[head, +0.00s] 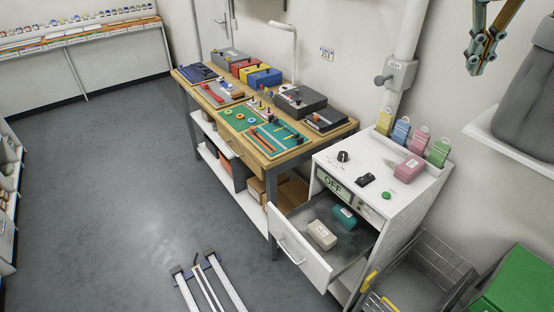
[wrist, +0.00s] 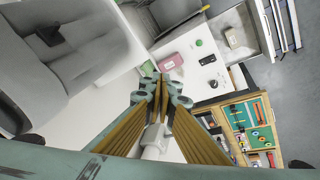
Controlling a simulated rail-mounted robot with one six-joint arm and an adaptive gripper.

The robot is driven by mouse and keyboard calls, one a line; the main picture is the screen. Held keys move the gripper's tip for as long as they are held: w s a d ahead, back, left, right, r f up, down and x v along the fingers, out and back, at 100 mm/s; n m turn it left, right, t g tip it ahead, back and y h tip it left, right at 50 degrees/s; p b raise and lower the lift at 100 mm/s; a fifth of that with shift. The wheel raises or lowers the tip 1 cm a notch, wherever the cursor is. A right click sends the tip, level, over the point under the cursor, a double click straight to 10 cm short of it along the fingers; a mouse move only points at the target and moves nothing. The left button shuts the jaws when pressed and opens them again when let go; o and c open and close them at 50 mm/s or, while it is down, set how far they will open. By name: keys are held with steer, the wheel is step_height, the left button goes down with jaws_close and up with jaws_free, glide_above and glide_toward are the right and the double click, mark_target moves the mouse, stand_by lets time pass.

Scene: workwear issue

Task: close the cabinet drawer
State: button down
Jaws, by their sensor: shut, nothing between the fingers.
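The white cabinet (head: 376,170) stands at the right end of the workbench, with a sloped panel reading "OFF" on its front. Its drawer (head: 300,254) is pulled out and shows a white front with a bar handle (head: 291,250). A beige block (head: 322,235) and a teal block (head: 345,217) lie in the drawer. In the wrist view the open drawer (wrist: 255,42) shows at the upper right. My gripper (head: 477,66) hangs high at the upper right of the head view, well above and apart from the cabinet. Its fingers are together and empty in the wrist view (wrist: 162,82).
A pink block (head: 409,169) and several coloured tags (head: 401,130) are on the cabinet top. A wire basket (head: 432,262) and a green box (head: 520,285) stand right of the cabinet. A grey seat (head: 530,100) is at the right. Floor rails (head: 205,285) lie before the drawer; the left floor is clear.

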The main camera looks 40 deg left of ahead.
steer(key=a+f+n+g+h, duration=0.1)
steer(key=a+f+n+h, duration=0.15)
steer(key=a+f, duration=0.6)
steer(key=a+f+n+g+h, duration=0.1)
steer(key=a+f+n, duration=0.2)
steer(key=a+f, duration=0.55)
steer(key=n+t+h+b, duration=0.3)
steer(key=n+t+h, duration=0.2)
steer(key=n+t, duration=0.65)
glide_above(269, 220)
steer(key=s+d, duration=0.2)
step_height(269, 220, down, 40)
steer(key=n+g, duration=0.2)
steer(key=g, duration=0.1)
steer(key=s+a+f+n+t+y, duration=0.1)
steer(key=s+a+f+n+t, duration=0.2)
steer(key=s+f, duration=0.4)
steer(key=s+a+f+n+t+y, duration=0.2)
steer(key=s+a+f+n+t, duration=0.1)
steer(key=s+f, duration=0.4)
steer(key=shift+s+a+n, duration=0.15)
steer(key=shift+a+n, duration=0.35)
steer(key=shift+a, duration=0.2)
steer(key=shift+y, duration=0.25)
steer(key=shift+b+x, duration=0.3)
steer(key=shift+x, duration=6.7)
steer(key=shift+r, duration=0.15)
